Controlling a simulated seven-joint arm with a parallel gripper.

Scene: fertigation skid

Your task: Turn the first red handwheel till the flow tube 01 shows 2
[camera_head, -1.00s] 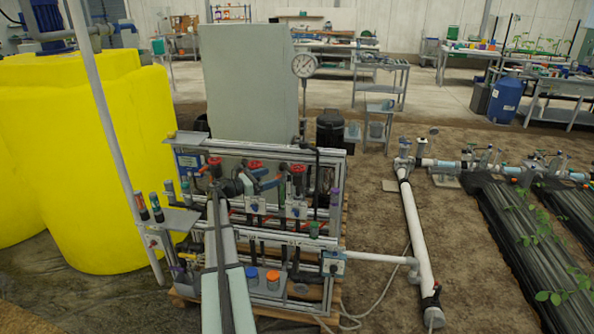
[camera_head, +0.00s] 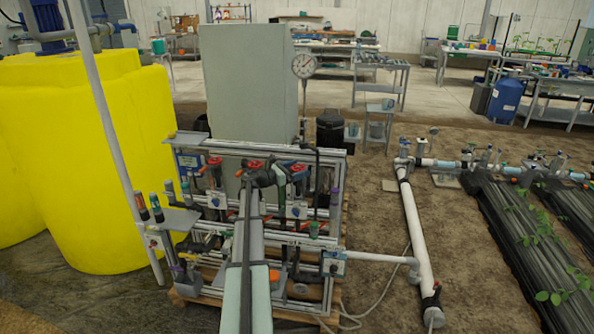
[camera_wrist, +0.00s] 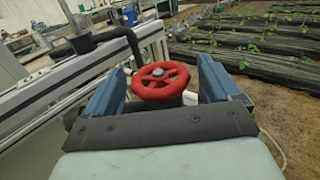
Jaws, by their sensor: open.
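Three red handwheels stand in a row on the skid in the head view: left (camera_head: 214,161), middle (camera_head: 255,164) and right (camera_head: 299,168). My gripper (camera_head: 282,176) is at the right part of this row. In the wrist view a red handwheel (camera_wrist: 160,84) lies between the two blue fingers of my open gripper (camera_wrist: 162,76). Gaps show on both sides of the wheel, and nothing is gripped. It looks like the right wheel of the row. I cannot make out flow tube 01 or its reading; my arm covers part of the skid front.
A black bent pipe (camera_wrist: 110,40) rises just beyond the wheel on the left. The skid's metal rail (camera_wrist: 60,88) runs along the left. A round dial gauge (camera_head: 304,65) stands behind the skid. Yellow tanks (camera_head: 110,160) and a grey post (camera_head: 108,130) are left of it.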

